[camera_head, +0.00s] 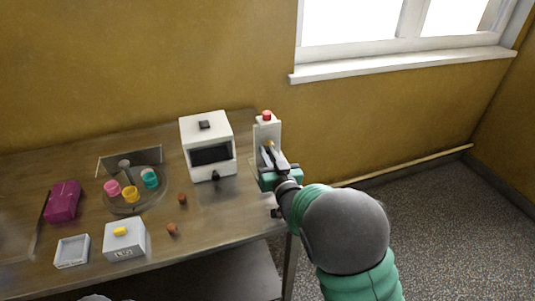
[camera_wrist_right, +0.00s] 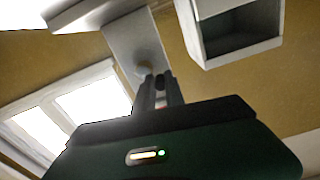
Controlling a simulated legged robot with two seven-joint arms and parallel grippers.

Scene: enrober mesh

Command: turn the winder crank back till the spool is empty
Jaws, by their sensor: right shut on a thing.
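The winder (camera_head: 264,131) is a white upright plate with a red knob on top, at the right end of the table. My right gripper (camera_head: 267,149) reaches it from the front right, its fingers against the plate's front. It is shut on the crank handle, of which only a small yellowish bit shows at the fingertips. In the right wrist view the fingers (camera_wrist_right: 160,80) are close together before the pale winder plate (camera_wrist_right: 132,42). The spool and most of the crank are hidden or cannot be made out. My left gripper is not in view.
A white machine with a dark window (camera_head: 208,133) stands just left of the winder. Further left are a round tray (camera_head: 123,208) with coloured cups, a magenta box (camera_head: 63,201), a grey box (camera_head: 125,243) and a shallow white tray (camera_head: 72,251). Two small brown pieces lie on the table.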

